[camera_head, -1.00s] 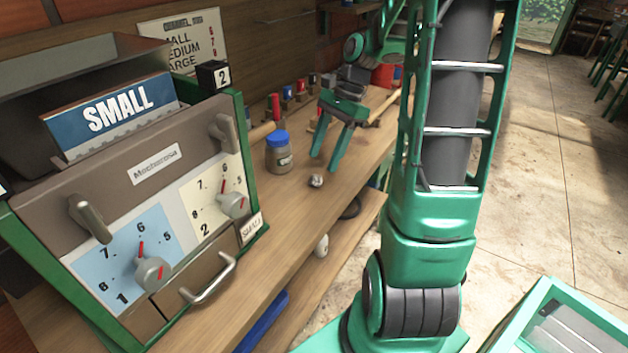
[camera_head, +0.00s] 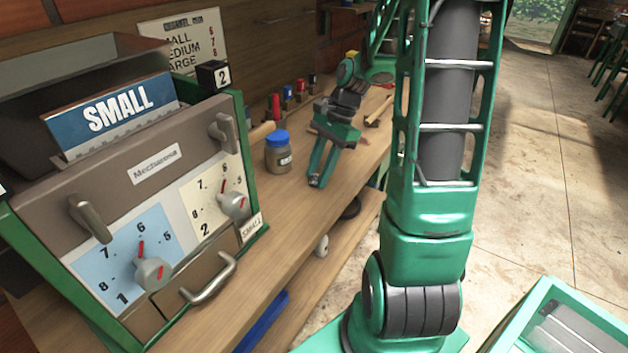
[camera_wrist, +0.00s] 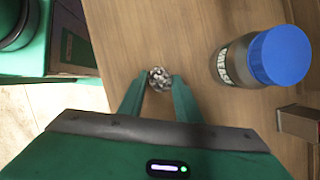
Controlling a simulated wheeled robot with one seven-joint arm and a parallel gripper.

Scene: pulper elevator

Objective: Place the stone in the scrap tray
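The stone, small, grey and speckled, lies between the fingertips in the wrist view (camera_wrist: 159,79), over the wooden bench. My gripper (camera_wrist: 159,84) points down at the bench with one finger on each side of the stone. The gap at the tips is about as wide as the stone, and I cannot tell whether the fingers press on it. In the head view my gripper (camera_head: 317,183) is low at the bench's front edge, and its fingers mostly hide the stone. I cannot identify the scrap tray for sure in either view.
A jar with a blue lid (camera_head: 278,152) stands close left of my gripper; it also shows in the wrist view (camera_wrist: 262,57). The machine marked SMALL (camera_head: 150,165) fills the left. Several coloured pegs (camera_head: 287,92) stand behind. A blue item (camera_head: 262,322) lies below the bench.

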